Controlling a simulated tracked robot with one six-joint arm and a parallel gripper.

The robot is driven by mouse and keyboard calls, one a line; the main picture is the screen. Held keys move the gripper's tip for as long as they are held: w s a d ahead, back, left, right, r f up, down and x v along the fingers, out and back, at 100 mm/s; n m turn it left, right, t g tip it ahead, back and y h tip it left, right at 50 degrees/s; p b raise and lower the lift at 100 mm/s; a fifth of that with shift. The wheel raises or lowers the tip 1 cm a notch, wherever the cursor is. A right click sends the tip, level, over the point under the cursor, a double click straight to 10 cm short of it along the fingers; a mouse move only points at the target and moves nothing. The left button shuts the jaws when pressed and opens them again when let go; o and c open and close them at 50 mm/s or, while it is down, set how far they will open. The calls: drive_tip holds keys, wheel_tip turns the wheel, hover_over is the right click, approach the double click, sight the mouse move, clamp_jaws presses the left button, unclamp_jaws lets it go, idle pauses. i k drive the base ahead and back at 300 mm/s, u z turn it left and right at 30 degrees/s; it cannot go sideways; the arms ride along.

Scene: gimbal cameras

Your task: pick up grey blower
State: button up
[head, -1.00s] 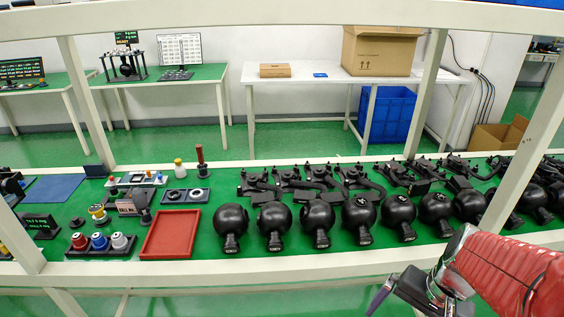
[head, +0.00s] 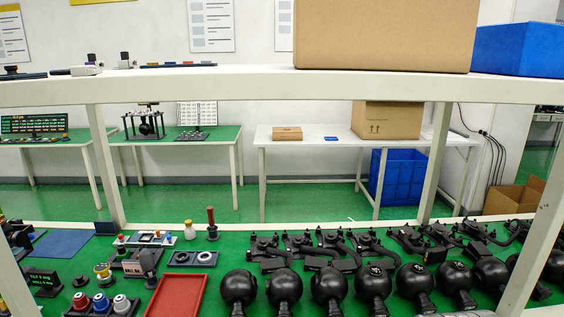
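I cannot pick out the grey blower with certainty. A small dark grey upright object (head: 148,262) stands on the green bench left of the red tray and may be it, but it is too small to tell. Beside it are a grey-and-yellow round piece (head: 104,272) and a small sign-like block (head: 132,266). My gripper is out of the head view.
A red tray (head: 158,307) lies on the green bench. Several black ball-shaped cameras (head: 238,288) stand to its right, gimbal arms (head: 310,248) behind. A rack of coloured caps (head: 101,305) is at front left. Overhead, a white shelf (head: 250,88) holds a cardboard box (head: 385,35).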

sight(147, 262)
drive_tip(key=u, duration=1.55)
drive_tip(key=i, duration=0.6)
drive_tip(key=u, duration=0.6)
drive_tip(key=i, duration=1)
